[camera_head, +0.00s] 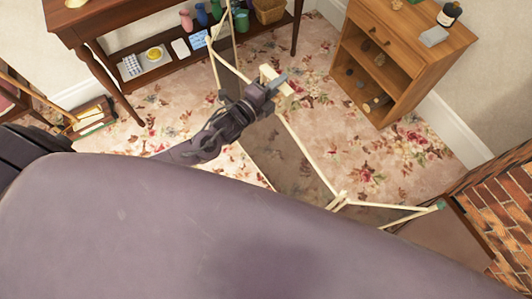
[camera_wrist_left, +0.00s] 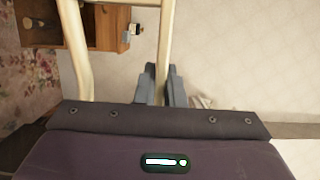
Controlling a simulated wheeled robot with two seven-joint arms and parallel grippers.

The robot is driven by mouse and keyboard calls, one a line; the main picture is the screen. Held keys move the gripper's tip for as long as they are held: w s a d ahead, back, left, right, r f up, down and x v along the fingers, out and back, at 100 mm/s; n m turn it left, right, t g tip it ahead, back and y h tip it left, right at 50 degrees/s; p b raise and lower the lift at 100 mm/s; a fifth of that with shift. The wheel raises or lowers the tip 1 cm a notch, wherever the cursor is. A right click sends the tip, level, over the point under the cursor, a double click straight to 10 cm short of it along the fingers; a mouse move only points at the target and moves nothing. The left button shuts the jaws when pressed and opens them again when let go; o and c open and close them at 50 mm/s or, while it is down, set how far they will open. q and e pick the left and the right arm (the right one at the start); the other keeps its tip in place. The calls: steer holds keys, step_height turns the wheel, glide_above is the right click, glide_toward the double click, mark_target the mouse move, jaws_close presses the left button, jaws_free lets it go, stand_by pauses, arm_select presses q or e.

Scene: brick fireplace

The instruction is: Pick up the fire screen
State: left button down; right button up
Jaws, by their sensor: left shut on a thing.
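The fire screen (camera_head: 318,172) has a cream frame with folding panels and dark see-through mesh. It stretches from the console table toward the brick fireplace at the right in the head view. My left gripper (camera_head: 274,86) is shut on a cream bar of its frame. In the left wrist view the fingers (camera_wrist_left: 161,88) close around one upright cream bar (camera_wrist_left: 164,40), and a second cream bar (camera_wrist_left: 76,45) runs beside it at the left. My own body hides the near part of the screen in the head view. I cannot tell whether the screen touches the carpet. My right gripper is not in view.
A wooden console table (camera_head: 118,88) with vases and small items on its shelf stands at the upper left. A wooden cabinet (camera_head: 410,50) stands at the upper right. The brick fireplace (camera_head: 505,205) is at the right. Open floral carpet (camera_head: 310,85) lies between table and cabinet.

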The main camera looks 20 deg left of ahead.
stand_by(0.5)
arm_select(q)
steer(key=shift+w+r, duration=0.15)
steer(key=shift+r, duration=0.1)
steer(key=shift+r, duration=0.1)
